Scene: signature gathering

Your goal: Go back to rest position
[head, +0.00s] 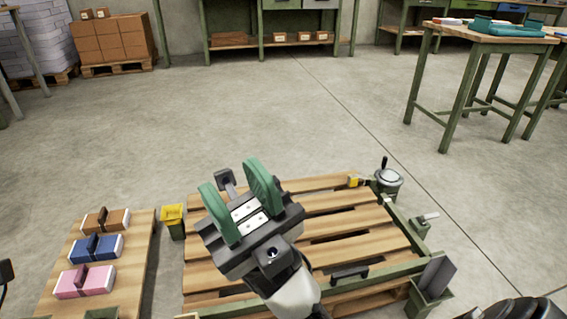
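My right gripper (240,201) is in the middle of the head view, over the left part of a wooden slatted workbench (340,222). Its two green fingers stand apart with nothing between them, so it is open and empty. My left gripper cannot be made out; only a small dark piece shows at the far left edge.
A wooden board at left holds brown (106,220), blue (97,248) and pink (85,281) bundles. A table (490,40) stands back right. Open floor lies behind.

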